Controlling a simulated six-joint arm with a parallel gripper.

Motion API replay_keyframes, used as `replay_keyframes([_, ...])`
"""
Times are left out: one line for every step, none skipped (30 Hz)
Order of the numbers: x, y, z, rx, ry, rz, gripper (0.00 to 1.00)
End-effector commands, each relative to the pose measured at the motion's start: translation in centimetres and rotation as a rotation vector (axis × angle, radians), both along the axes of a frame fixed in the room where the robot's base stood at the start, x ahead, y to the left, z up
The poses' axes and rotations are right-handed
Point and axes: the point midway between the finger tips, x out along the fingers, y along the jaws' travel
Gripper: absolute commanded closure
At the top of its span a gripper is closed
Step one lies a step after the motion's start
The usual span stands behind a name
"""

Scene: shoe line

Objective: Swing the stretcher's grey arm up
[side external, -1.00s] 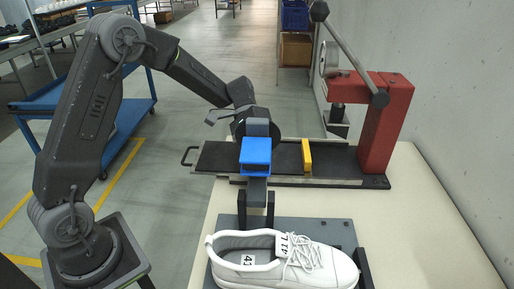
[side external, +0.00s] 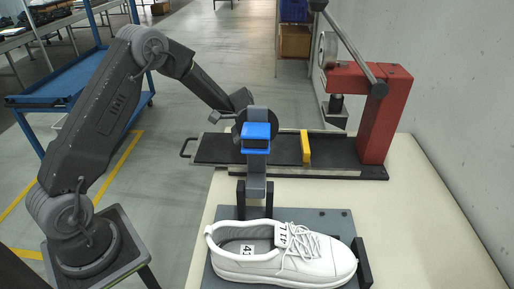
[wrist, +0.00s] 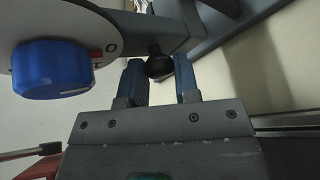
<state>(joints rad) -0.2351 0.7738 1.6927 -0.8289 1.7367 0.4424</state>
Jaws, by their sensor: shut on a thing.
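The stretcher's grey arm (side external: 257,182) stands nearly upright between two black posts, behind the white shoe (side external: 285,255), in the side external view. My gripper (side external: 256,140) has its blue fingers shut at the upper part of this arm. In the wrist view, the two blue fingers (wrist: 160,82) sit on either side of a dark round knob (wrist: 158,62) next to a grey bar. The fingers hide part of the arm, and the exact contact is not clear.
A red press (side external: 385,115) with a long handle stands at the back right, with a yellow block (side external: 305,147) on its black bed. A disc with a blue knob (wrist: 52,70) is close at the left in the wrist view. The pale table (side external: 430,230) is clear at the right.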

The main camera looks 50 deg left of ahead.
Motion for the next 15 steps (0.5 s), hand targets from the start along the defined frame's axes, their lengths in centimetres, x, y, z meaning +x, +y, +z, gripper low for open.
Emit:
replay_keyframes([-0.48, 0.26, -1.52, 0.027, 0.020, -0.003, 1.00])
replay_keyframes([-0.47, 0.27, -1.51, 0.028, 0.021, -0.002, 1.00])
replay_keyframes([-0.47, 0.29, -1.52, 0.027, 0.020, -0.001, 1.00])
replay_keyframes([-0.47, 0.29, -1.51, 0.027, 0.020, -0.001, 1.00])
replay_keyframes([-0.47, 0.31, -1.52, 0.027, 0.020, -0.001, 1.00])
replay_keyframes([-0.46, 0.32, -1.52, 0.027, 0.020, -0.001, 0.70])
replay_keyframes([-0.44, 0.32, -1.52, 0.028, 0.020, 0.000, 0.67])
replay_keyframes([-0.44, 0.31, -1.53, 0.028, 0.020, 0.000, 0.64])
replay_keyframes([-0.44, 0.31, -1.53, 0.028, 0.020, 0.000, 0.63])
replay_keyframes([-0.44, 0.30, -1.53, 0.027, 0.019, 0.000, 0.63])
replay_keyframes([-0.43, 0.29, -1.53, 0.027, 0.019, 0.000, 0.63])
replay_keyframes([-0.43, 0.28, -1.53, 0.027, 0.019, 0.000, 0.63])
replay_keyframes([-0.43, 0.27, -1.52, 0.028, 0.019, -0.001, 0.63])
replay_keyframes([-0.43, 0.27, -1.52, 0.028, 0.019, -0.001, 0.63])
replay_keyframes([-0.43, 0.26, -1.52, 0.028, 0.019, -0.002, 0.63])
